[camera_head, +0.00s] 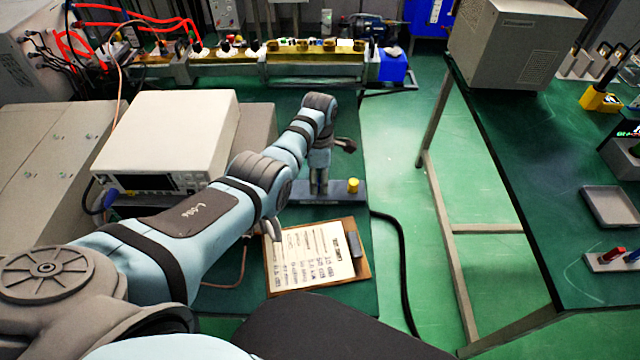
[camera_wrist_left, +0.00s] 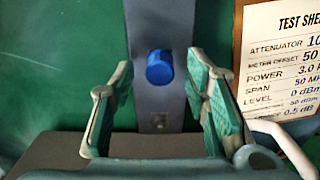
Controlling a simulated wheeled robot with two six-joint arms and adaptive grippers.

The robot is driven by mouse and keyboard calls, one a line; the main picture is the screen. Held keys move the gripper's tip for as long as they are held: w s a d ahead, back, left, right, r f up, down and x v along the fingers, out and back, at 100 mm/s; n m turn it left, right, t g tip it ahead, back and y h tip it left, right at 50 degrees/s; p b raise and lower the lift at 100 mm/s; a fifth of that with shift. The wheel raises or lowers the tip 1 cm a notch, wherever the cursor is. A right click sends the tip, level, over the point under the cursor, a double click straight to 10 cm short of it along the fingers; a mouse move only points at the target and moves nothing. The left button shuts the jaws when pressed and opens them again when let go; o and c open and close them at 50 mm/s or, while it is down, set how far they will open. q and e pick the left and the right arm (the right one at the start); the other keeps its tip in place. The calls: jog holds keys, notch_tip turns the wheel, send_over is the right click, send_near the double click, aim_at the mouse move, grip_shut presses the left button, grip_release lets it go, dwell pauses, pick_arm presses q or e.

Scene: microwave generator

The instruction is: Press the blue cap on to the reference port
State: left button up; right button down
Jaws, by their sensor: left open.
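The blue cap (camera_wrist_left: 160,68) shows in the left wrist view as a round blue piece on a grey bar (camera_wrist_left: 158,118). Whether it is fully seated on a port beneath is hidden. My left gripper (camera_wrist_left: 158,82) is open, with one green-padded finger on each side of the cap, apart from it in the picture. In the head view the left gripper (camera_head: 319,186) points down over the bar (camera_head: 335,193) and hides the blue cap. A yellow cap (camera_head: 353,185) stands at the bar's right end. My right gripper is not in view.
A clipboard with a test sheet (camera_head: 315,255) lies just in front of the bar. A white instrument (camera_head: 165,140) stands left of it, near my left arm. A black cable (camera_head: 400,240) hangs on the right. Another table (camera_head: 530,150) stands across a floor gap.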

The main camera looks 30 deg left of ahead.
aim_at(319, 181)
pick_arm(q)
grip_shut()
jog(key=shift+r, duration=0.1)
dwell(0.3)
jog(key=shift+r+p, duration=3)
jog(key=shift+p, duration=0.25)
jog(key=shift+f+b, duration=0.45)
jog(key=shift+f, duration=0.15)
jog(key=shift+r, duration=0.1)
